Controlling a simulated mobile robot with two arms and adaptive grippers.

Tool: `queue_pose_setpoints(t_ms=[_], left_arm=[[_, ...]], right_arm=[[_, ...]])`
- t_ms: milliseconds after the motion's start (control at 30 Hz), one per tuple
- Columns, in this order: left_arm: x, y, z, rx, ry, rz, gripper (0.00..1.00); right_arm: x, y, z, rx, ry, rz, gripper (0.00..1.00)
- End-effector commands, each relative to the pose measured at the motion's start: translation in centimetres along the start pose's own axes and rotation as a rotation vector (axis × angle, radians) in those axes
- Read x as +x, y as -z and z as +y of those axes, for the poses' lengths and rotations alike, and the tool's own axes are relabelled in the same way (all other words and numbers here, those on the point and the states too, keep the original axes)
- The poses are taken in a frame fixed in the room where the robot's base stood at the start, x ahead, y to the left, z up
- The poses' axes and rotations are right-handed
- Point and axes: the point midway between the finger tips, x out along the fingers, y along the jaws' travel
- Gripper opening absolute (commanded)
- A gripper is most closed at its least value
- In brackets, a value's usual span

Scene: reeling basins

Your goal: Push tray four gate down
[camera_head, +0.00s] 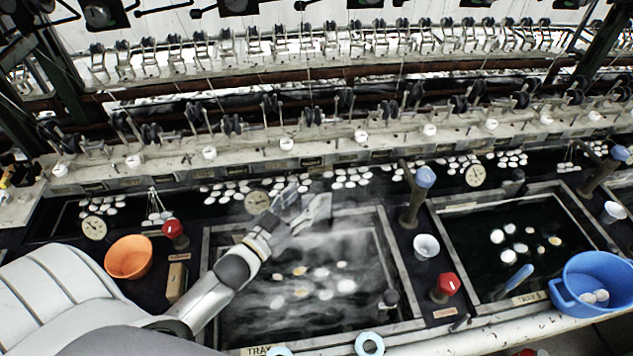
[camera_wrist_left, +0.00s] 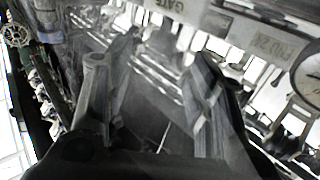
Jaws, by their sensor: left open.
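The tray four basin (camera_head: 210,305) is a dark, steaming, grey-rimmed basin with several pale cocoons; its front label reads "TRAY", with the number hidden. My left gripper (camera_head: 303,207) reaches over its back edge, fingers apart, with nothing visibly held. In the left wrist view the open fingers (camera_wrist_left: 165,55) spread before a blurred grey surface. A label plate reading "GATE" upside down (camera_wrist_left: 172,6) shows beyond them at the top. I cannot clearly make out the gate itself; the gripper and steam cover that area. My right gripper is not in view.
A round dial (camera_head: 257,202) sits behind the basin; a dial also shows in the left wrist view (camera_wrist_left: 308,76). An orange bowl (camera_head: 129,257) and red knob (camera_head: 174,231) stand left. A blue-topped lever (camera_head: 417,190), white cup (camera_head: 426,247) and red knob (camera_head: 446,285) stand right.

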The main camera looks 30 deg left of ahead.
Motion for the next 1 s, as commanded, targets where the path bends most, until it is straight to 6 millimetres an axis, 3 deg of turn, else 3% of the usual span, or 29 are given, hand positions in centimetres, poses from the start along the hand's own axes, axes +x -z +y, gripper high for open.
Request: queue_pose_setpoints(t_ms=[100,333,800,1000], left_arm=[[2.2,0.3,0.0,0.000,0.000,0.002,0.50],[5.2,0.2,0.0,-0.001,0.000,0.001,0.50],[6.4,0.0,0.1,-0.001,-0.001,0.000,0.50],[6.4,0.0,0.1,-0.001,-0.001,0.000,0.27]], right_arm=[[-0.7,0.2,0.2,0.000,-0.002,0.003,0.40],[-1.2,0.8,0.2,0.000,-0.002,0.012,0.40],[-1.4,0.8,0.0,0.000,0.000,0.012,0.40],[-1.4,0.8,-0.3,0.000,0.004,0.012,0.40]])
